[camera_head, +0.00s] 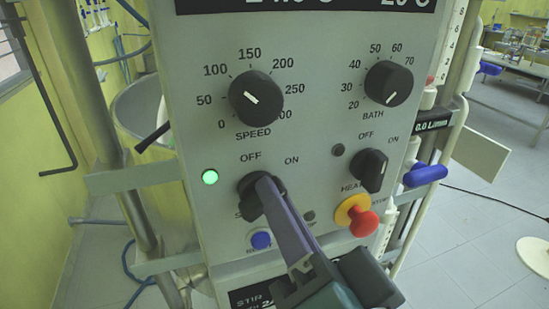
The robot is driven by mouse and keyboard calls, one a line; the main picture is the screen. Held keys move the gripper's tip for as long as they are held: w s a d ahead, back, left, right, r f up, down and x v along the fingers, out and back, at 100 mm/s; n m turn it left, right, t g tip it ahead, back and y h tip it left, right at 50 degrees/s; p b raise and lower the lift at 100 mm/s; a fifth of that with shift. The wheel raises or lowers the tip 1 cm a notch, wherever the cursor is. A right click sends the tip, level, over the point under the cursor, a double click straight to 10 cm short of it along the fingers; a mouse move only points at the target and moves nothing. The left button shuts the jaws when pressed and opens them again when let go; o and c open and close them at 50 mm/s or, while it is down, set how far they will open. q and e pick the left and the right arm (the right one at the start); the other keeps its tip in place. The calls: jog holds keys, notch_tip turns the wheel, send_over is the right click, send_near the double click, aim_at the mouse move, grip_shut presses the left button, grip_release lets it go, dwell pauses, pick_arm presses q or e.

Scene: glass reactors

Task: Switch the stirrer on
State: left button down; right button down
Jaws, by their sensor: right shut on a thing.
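The stirrer switch is a black rotary knob (247,191) on the grey control panel, below the OFF and ON marks. My right gripper (268,187) comes up from the bottom and is shut on this knob. Its fingers hide much of the knob and most of the label under it, so its pointer cannot be read. A green lamp (210,177) to the left of the knob is lit. My left gripper is not in view.
Close by are the speed dial (256,98), the bath dial (388,83), the heater switch (371,170) beside a dark lamp (338,150), a red stop button (363,222) on yellow, and a blue button (261,240). Metal posts and a blue-handled valve (425,176) flank the panel.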

jog(key=shift+m, duration=0.7)
jog(key=c, duration=0.8)
grip_release()
jog(key=b+v, duration=0.3)
jog(key=v, duration=0.7)
